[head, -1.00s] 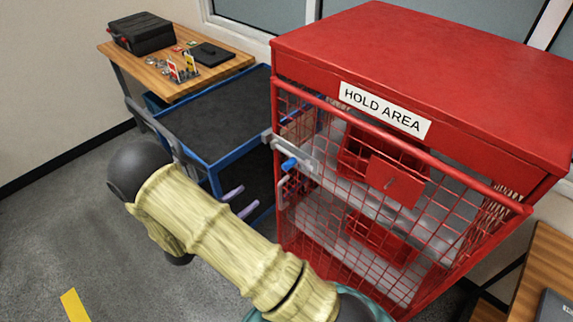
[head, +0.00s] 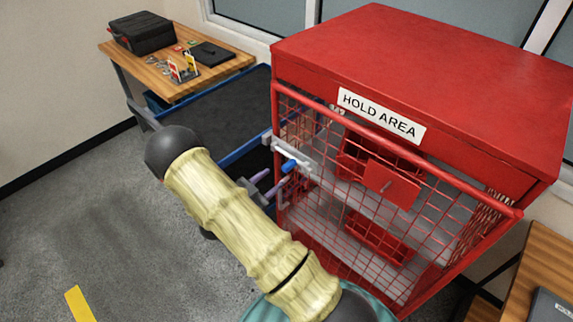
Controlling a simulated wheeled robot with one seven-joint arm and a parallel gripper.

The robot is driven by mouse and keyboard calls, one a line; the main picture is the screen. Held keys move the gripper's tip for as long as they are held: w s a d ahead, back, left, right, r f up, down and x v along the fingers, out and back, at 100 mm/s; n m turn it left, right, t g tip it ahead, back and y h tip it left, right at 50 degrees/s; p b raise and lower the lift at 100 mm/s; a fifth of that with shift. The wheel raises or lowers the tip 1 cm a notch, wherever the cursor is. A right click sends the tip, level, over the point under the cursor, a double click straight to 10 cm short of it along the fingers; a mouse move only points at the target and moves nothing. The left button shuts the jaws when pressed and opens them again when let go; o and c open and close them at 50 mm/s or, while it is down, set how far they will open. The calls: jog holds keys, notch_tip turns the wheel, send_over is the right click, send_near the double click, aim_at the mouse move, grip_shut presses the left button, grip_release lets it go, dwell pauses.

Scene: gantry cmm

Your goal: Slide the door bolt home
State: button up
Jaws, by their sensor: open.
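The red HOLD AREA cage (head: 430,75) has a red mesh door (head: 345,225) that looks closed. The door bolt (head: 291,150) is a light grey bar and bracket at the door's upper left edge, with a blue knob (head: 290,165) pointing outward. My gripper (head: 273,181) shows as two pale lilac fingers, apart and empty, just left of and below the knob. I cannot tell whether a fingertip touches it. My forearm hides the gripper's body. How far the bolt reaches into its keeper is too small to tell.
A blue-framed cart (head: 225,105) with a dark top stands left of the cage, behind my arm. A wooden table (head: 180,75) with a black case (head: 142,33) is at the back left. Another wooden table (head: 535,265) is at the right. Grey floor is open at the left.

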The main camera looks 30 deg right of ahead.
aim_at(283, 171)
jog(key=p+x, duration=0.2)
jog(key=x, duration=0.5)
jog(key=shift+w+d, duration=0.15)
jog(key=shift+d, duration=0.2)
grip_shut()
